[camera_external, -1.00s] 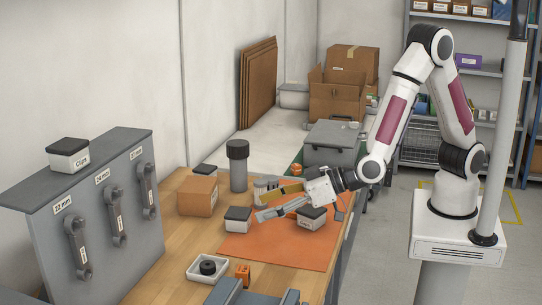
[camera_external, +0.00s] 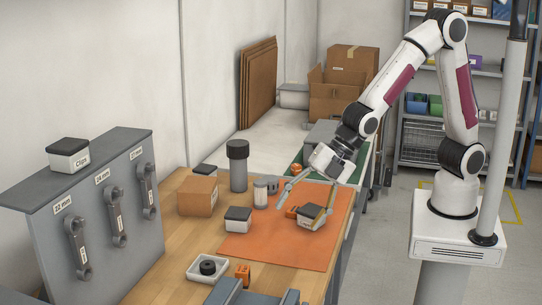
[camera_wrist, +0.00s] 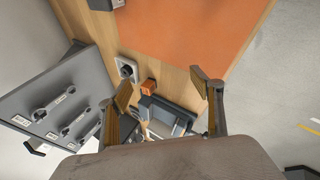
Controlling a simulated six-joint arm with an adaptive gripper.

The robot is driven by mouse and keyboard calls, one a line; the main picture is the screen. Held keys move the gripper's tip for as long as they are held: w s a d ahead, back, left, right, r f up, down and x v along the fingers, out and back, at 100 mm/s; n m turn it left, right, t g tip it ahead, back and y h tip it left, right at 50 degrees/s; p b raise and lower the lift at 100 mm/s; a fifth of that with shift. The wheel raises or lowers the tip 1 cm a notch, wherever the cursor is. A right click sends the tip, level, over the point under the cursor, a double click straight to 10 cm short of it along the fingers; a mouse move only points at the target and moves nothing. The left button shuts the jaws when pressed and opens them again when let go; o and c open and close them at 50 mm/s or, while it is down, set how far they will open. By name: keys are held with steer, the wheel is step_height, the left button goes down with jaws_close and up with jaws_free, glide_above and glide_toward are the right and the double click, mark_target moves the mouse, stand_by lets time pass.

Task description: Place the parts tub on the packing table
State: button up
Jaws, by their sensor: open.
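Several small white tubs with dark lids are in the external view; I cannot tell which is the parts tub. One tub (camera_external: 238,220) stands at the left edge of the orange mat. A third, labelled Clips (camera_external: 68,155), sits on the grey tool panel. My gripper is open and points down over the mat; its spread, empty fingers also show in the wrist view (camera_wrist: 162,95). The pale table (camera_external: 262,150) at the back, with cardboard boxes, may be the packing table.
A white tray with a black ring (camera_external: 208,268), an orange block (camera_external: 243,275) and a grey vise-like device (camera_wrist: 165,116) are at the front.

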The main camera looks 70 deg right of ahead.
mark_target(314, 209)
steer(key=s+d+f+n+g+h, duration=0.1)
steer(key=s+d+n+h, duration=0.1)
steer(key=d+n+h, duration=0.4)
steer(key=d+n, duration=0.3)
steer(key=d, duration=0.4)
steer(key=shift+s+f+n, duration=0.3)
steer(key=shift+s+f, duration=0.05)
steer(key=shift+f, duration=0.05)
steer(key=shift+f, duration=0.15)
steer(key=shift+x, duration=1.25)
steer(key=shift+d, duration=0.1)
steer(key=shift+w+d+f+g, duration=0.1)
steer(key=shift+w+d+f, duration=0.15)
steer(key=shift+f, duration=0.25)
steer(key=shift+w+d+f+g, duration=0.1)
steer(key=shift+w+d+f, duration=0.1)
steer(key=shift+f, duration=0.3)
steer(key=shift+w+d+f+g, duration=0.1)
steer(key=shift+w+d+f, duration=0.15)
steer(key=shift+f, duration=0.25)
steer(key=shift+x, duration=0.8)
